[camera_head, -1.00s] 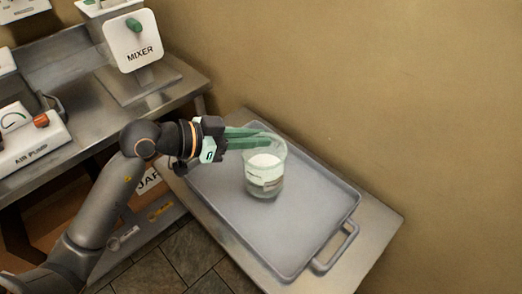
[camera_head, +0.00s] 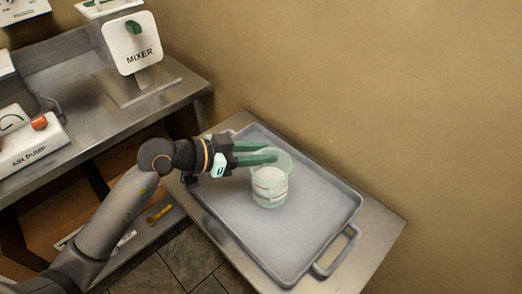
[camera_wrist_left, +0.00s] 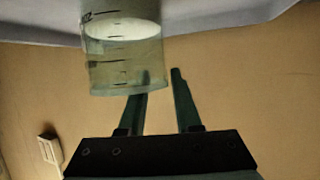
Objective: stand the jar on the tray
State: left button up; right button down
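The clear glass jar (camera_head: 270,190) with white contents stands upright on the grey tray (camera_head: 310,225), a little toward the tray's far left part. My left gripper (camera_head: 268,153) comes in from the left at the height of the jar's rim, with its green fingers spread. In the left wrist view the jar (camera_wrist_left: 122,55) shows with its rim downward in the picture, and my left fingers (camera_wrist_left: 162,78) have a clear gap between them. One finger overlaps the jar's rim in that picture; whether it touches is unclear. My right gripper is out of view.
The tray lies on a metal table (camera_head: 375,240) against a tan wall (camera_head: 400,100). Its handle (camera_head: 338,252) is at the near right. A metal bench at left holds a mixer (camera_head: 133,45) and an air pump (camera_head: 30,145). The tray's right part is empty.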

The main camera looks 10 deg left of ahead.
pick_arm(q)
jog(key=shift+o, duration=0.9)
jog(key=shift+r, duration=0.1)
jog(key=v, duration=1.2)
jog(key=shift+d, duration=0.1)
dwell(0.4)
